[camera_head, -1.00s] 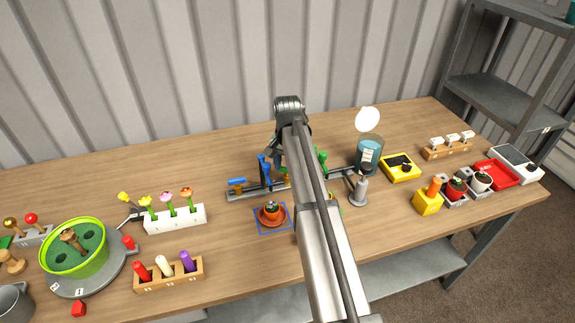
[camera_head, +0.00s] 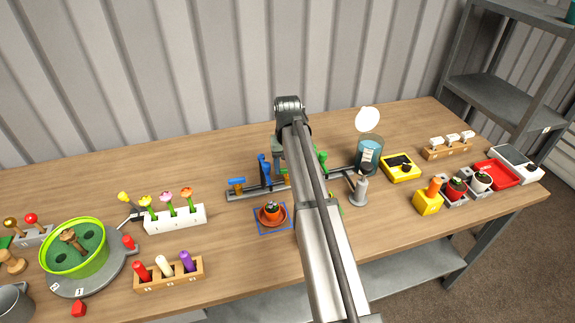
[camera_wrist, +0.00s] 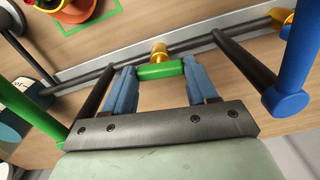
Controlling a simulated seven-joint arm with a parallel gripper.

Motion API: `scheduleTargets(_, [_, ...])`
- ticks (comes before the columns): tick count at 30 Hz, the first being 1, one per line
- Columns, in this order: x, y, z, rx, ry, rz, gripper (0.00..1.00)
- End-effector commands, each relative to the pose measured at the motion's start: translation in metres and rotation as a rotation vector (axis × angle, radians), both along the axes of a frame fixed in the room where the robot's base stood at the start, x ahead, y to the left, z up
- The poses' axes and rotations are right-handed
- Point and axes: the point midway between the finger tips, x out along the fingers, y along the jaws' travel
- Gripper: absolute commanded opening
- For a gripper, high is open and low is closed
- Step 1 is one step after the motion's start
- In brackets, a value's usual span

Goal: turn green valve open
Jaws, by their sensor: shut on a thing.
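The green valve handle (camera_wrist: 160,71) is a short green bar in the middle of the wrist view, in front of a brass fitting (camera_wrist: 158,52) on a grey rail. My gripper (camera_wrist: 160,78) is shut on this bar, with one blue-grey finger at each end. In the head view my arm hides the held handle and most of my gripper. Another green piece (camera_head: 321,160) shows just right of my arm there. It appears upright, and a green bar (camera_wrist: 30,108) also stands at the left of the wrist view.
A glass jar (camera_head: 368,156) stands right.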

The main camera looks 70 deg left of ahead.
Motion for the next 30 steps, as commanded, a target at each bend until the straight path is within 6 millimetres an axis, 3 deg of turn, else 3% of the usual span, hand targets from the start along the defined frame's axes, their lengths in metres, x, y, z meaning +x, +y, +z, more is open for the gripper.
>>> scheduleTargets(10, [0.0000, 0.0001, 0.0003, 0.000, 0.000, 0.002, 0.27])
scheduleTargets(11, [0.0000, 0.0001, 0.0003, 0.000, 0.000, 0.002, 0.58])
scheduleTargets(18, [0.0000, 0.0001, 0.0002, 0.000, 0.000, 0.001, 0.81])
scheduleTargets(30, [0.0001, 0.0006, 0.0081, 0.001, 0.000, 0.001, 0.83])
